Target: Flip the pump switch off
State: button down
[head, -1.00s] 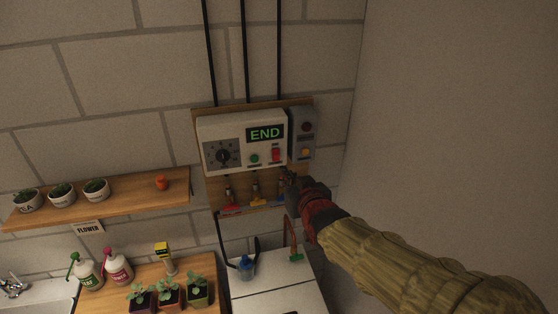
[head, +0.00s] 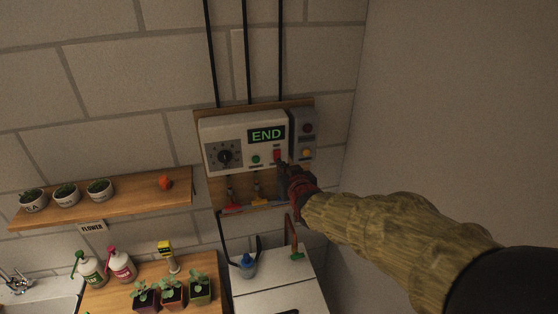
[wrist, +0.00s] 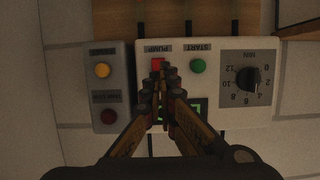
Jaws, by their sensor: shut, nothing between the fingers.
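The white control box (head: 215,133) on the wall carries a dial (head: 225,156), a green button (head: 256,159), a red pump switch (head: 277,155) and a screen reading "END" (head: 266,135). In the wrist view the red switch (wrist: 158,64) sits beside the upside-down "PUMP" label (wrist: 158,48). My gripper (wrist: 157,72) is shut and empty, its fingertips over the lower part of the switch in that view. I cannot tell whether they touch it. In the head view my gripper (head: 284,168) is just below and right of the switch.
A grey box (head: 304,130) with a dark red lamp and an amber lamp (wrist: 102,70) adjoins the control box. Valves with red and yellow handles (head: 232,208) sit below. A shelf (head: 120,195) with pots is at left, and the side wall is close on the right.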

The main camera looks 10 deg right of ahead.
aim_at(277, 156)
jog(key=p+x, duration=0.1)
jog(key=x, duration=0.4)
jog(key=shift+f, duration=0.1)
dwell(0.3)
jog(key=b, duration=0.4)
jog(key=shift+w+f+t, duration=0.15)
jog(key=shift+f+t, duration=0.25)
jog(key=shift+b, duration=0.7)
jog(key=t+b, duration=0.1)
jog(key=b, duration=0.5)
jog(key=t+b, duration=0.2)
jog(key=b, duration=0.3)
jog(key=shift+w+f+b, duration=0.15)
jog(key=shift+f+b, duration=0.2)
jog(key=shift+b, duration=0.55)
jog(key=shift+r, duration=0.25)
